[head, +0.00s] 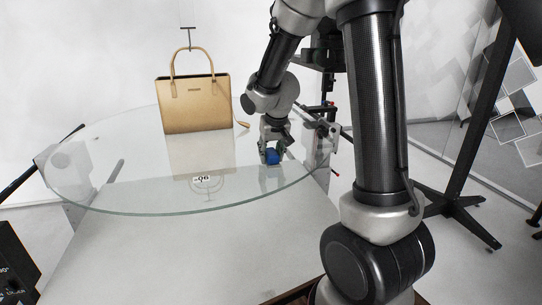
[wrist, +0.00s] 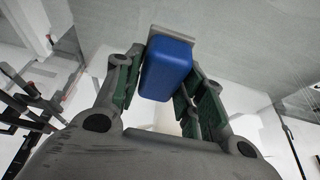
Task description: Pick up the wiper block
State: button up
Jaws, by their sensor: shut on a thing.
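The wiper block is a small blue block with a pale grey layer on one side. In the head view the blue wiper block (head: 272,156) is at the right part of the glass turntable (head: 120,190), near its edge. My gripper (head: 271,153) is above and around it, pointing down. In the wrist view the wiper block (wrist: 167,68) sits between the two green-padded fingers of my gripper (wrist: 165,90), which are shut on it. I cannot tell whether the block touches the glass or is just above it.
A tan handbag (head: 194,104) stands upright on the glass, left of my gripper. A clamp-like metal fixture (head: 322,130) is close to the right of the turntable. A black stand (head: 460,205) is on the floor at the right. The glass left and front is clear.

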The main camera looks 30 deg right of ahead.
aim_at(268, 149)
jog(key=shift+r, duration=0.15)
jog(key=shift+r, duration=0.3)
jog(key=r, duration=0.2)
jog(key=shift+a+r, duration=0.25)
jog(key=shift+r, duration=0.15)
jog(key=w+a, duration=0.1)
jog(key=a, duration=0.4)
jog(key=w+a, duration=0.1)
jog(key=a, duration=0.5)
jog(key=w+a, duration=0.1)
jog(key=a, duration=0.5)
jog(key=shift+w+a+f, duration=0.1)
jog(key=shift+w, duration=0.15)
jog(key=o, duration=0.6)
jog(key=shift+c, duration=0.2)
jog(key=c, duration=0.4)
